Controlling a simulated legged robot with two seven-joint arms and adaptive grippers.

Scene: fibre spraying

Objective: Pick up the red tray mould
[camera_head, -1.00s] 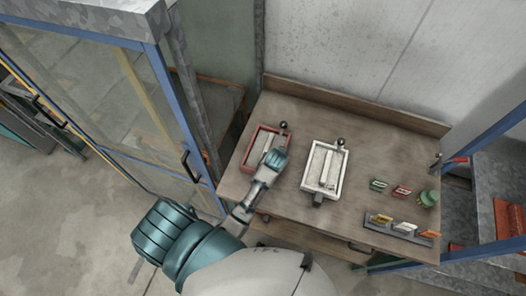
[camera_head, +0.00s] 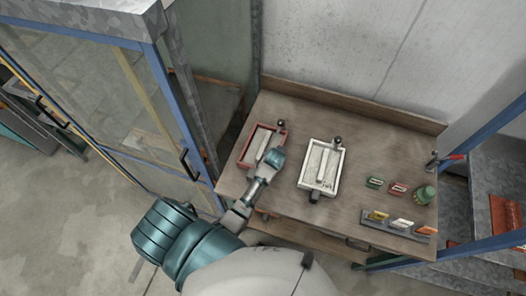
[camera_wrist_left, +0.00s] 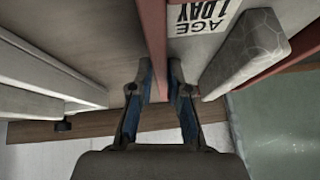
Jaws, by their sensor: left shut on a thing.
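The red tray mould (camera_head: 242,155) is at the left end of the wooden table. It has a red rim, a pale bar inside and a dark knob at its far right corner. My left gripper (camera_head: 275,157) is at its right side and hides part of that rim. In the left wrist view the fingers (camera_wrist_left: 160,84) are closed on both sides of the red wall (camera_wrist_left: 153,30). A grey bar (camera_wrist_left: 247,45) and a label reading "AGE 1 DAY" lie inside the mould. I cannot tell whether the mould is clear of the table. My right gripper is not in view.
A white tray mould (camera_head: 303,181) stands right of the red one on the table (camera_head: 380,150). Green and red blocks, a green pot (camera_head: 424,195) and a rack of coloured cards (camera_head: 398,227) are at the right. A blue-framed glass door (camera_head: 170,90) stands left.

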